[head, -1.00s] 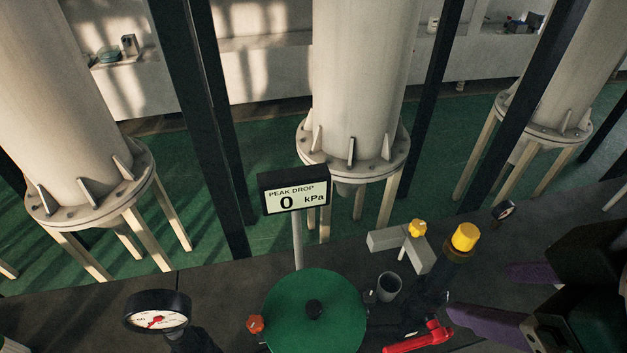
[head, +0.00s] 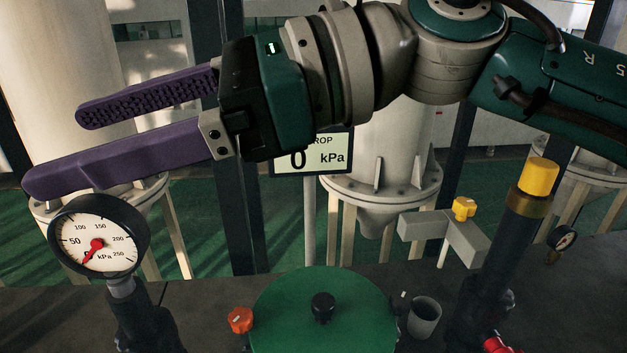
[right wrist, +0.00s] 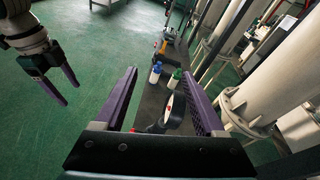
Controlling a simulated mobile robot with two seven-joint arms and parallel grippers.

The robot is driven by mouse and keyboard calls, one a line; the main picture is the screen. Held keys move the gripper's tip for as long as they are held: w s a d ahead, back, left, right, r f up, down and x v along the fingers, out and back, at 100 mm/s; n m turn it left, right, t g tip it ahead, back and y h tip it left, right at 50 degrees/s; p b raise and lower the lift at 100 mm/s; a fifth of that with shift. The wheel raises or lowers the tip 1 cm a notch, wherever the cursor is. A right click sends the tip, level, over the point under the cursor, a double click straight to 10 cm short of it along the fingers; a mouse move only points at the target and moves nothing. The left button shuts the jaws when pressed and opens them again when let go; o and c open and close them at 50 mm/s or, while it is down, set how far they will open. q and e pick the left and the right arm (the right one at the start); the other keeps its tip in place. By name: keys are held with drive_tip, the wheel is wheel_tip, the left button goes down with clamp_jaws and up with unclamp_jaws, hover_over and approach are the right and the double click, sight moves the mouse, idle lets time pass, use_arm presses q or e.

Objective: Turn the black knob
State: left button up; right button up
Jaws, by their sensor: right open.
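The black knob (head: 322,307) stands on the middle of a round green lid (head: 300,330) at the bottom of the head view. My right gripper (head: 54,150) reaches across the head view, its purple fingers pointing left, above the dial gauge and well up and left of the knob. It is open with nothing between its fingers; they also show spread in the right wrist view (right wrist: 165,85). My left gripper (right wrist: 72,93) shows at the left of the right wrist view, its two fingers apart and empty, away from the bench. The knob cannot be made out in the right wrist view.
A dial gauge (head: 98,243) stands left of the lid. An orange knob (head: 240,319) sits at the lid's left edge and a grey cup (head: 424,317) to its right. A yellow-capped pipe (head: 538,178) rises further right. The display (head: 335,158) reads 0 kPa, partly hidden by my gripper.

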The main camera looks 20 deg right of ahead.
drive_tip(key=w+d+f+n+g+h+b, duration=0.1)
drive_tip(key=d+f+n+h+b, duration=0.3)
drive_tip(key=f, duration=0.6)
drive_tip(key=n+g+h+b, duration=0.2)
drive_tip(key=n+h+b, duration=0.15)
drive_tip(key=h, duration=0.75)
approach(402, 298)
wheel_tip(402, 298, down, 9)
drive_tip(key=shift+a+r, duration=0.1)
drive_tip(key=shift+a, duration=0.05)
use_arm(q)
wheel_tip(402, 298, down, 10)
use_arm(e)
drive_tip(key=shift+c, duration=0.4)
clamp_jaws()
